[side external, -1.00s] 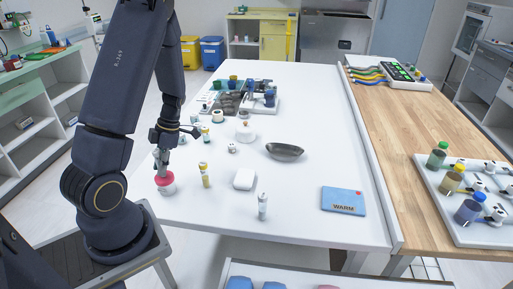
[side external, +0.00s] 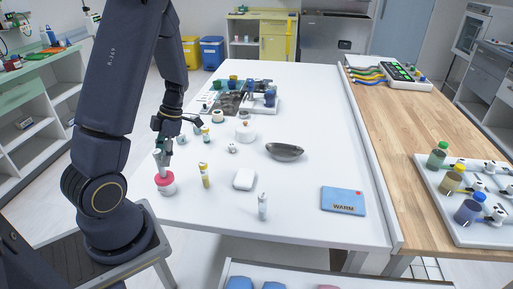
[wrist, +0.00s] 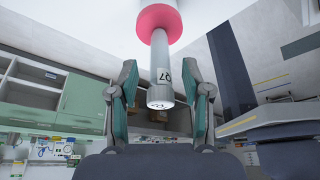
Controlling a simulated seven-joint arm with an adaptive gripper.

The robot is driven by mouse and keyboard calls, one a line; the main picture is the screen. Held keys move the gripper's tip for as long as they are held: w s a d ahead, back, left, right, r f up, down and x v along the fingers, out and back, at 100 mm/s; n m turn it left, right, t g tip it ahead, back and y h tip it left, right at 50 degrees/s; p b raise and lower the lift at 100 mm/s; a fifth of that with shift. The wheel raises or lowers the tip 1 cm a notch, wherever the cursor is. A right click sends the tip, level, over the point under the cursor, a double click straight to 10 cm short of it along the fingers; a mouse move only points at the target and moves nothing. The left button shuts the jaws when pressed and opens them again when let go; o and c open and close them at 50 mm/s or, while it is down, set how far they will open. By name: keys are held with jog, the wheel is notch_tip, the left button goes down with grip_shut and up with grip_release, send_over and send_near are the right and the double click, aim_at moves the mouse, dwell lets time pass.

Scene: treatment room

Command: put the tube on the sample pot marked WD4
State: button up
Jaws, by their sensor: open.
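A pale tube (side external: 159,163) stands on the pink lid of a sample pot (side external: 166,188) at the table's near left. No WD4 mark is readable on the pot. My gripper (side external: 163,148) is at the tube's upper end. In the wrist view its two fingers (wrist: 160,78) are apart, one on each side of the tube, with gaps showing between.
A yellow-capped vial (side external: 205,177) stands just right of the pot. A white rounded box (side external: 243,180), a white bottle (side external: 263,207), a dark dish (side external: 285,151) and a blue WARM pack (side external: 343,201) lie further right.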

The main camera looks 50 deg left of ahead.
jog(key=w+d+r+m+t, duration=0.1)
jog(key=w+d+r+m, duration=0.15)
jog(key=r, duration=0.25)
jog(key=w+d+r+m+t, duration=0.1)
jog(key=w+d+r+m, duration=0.15)
jog(key=r, duration=0.25)
jog(key=s+d+r+m+t, duration=0.1)
jog(key=d+r+m+t, duration=0.3)
jog(key=d+m, duration=0.5)
jog(key=s+d+r+m+t, duration=0.1)
jog(key=d+r+m+t, duration=0.3)
jog(key=d+m, duration=0.6)
notch_tip(320, 180, up, 2)
jog(key=m, duration=1.2)
jog(key=shift+d, duration=0.2)
jog(key=shift+o, duration=0.3)
jog(key=shift+r, duration=0.1)
